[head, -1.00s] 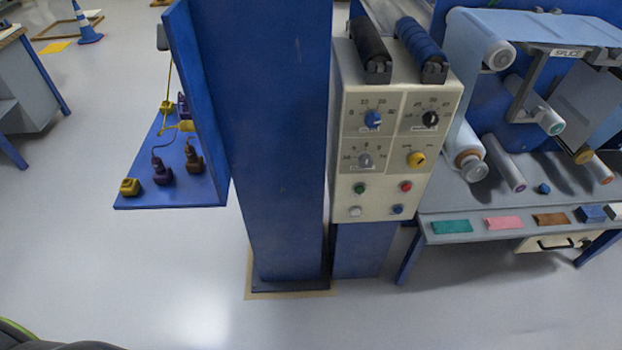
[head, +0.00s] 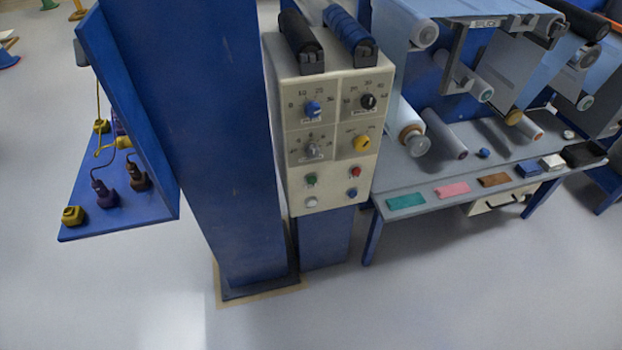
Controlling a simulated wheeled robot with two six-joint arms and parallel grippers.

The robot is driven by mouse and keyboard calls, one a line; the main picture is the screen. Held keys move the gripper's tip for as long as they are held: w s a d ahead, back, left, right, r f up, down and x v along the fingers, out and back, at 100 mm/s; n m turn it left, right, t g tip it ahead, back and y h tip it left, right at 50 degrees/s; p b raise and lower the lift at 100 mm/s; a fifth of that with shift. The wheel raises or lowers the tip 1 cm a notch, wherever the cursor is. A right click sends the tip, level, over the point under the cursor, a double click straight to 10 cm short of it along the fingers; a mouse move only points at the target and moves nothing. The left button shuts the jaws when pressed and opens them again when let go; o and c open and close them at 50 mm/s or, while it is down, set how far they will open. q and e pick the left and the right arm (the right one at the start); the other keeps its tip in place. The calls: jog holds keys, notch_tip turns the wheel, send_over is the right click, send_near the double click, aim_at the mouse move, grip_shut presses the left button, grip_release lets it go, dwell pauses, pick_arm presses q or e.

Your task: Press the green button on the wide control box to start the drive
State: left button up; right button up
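The wide control box (head: 291,163) is cream-coloured and stands on a blue pedestal, just right of a thick blue column. Its front carries several dials, including a yellow one (head: 361,144). Below the dials, the green button (head: 311,180) is at the left, with a red button (head: 355,172) to its right. A white button (head: 311,202) and a blue button (head: 352,192) sit in the row beneath. Nothing covers the green button. Neither of my grippers shows in the head view.
The blue column (head: 215,140) stands directly left of the box. A blue shelf (head: 125,218) with tools juts out at the left. A grey bench (head: 440,204) with rollers and coloured blocks stands at the right. The floor in front is clear.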

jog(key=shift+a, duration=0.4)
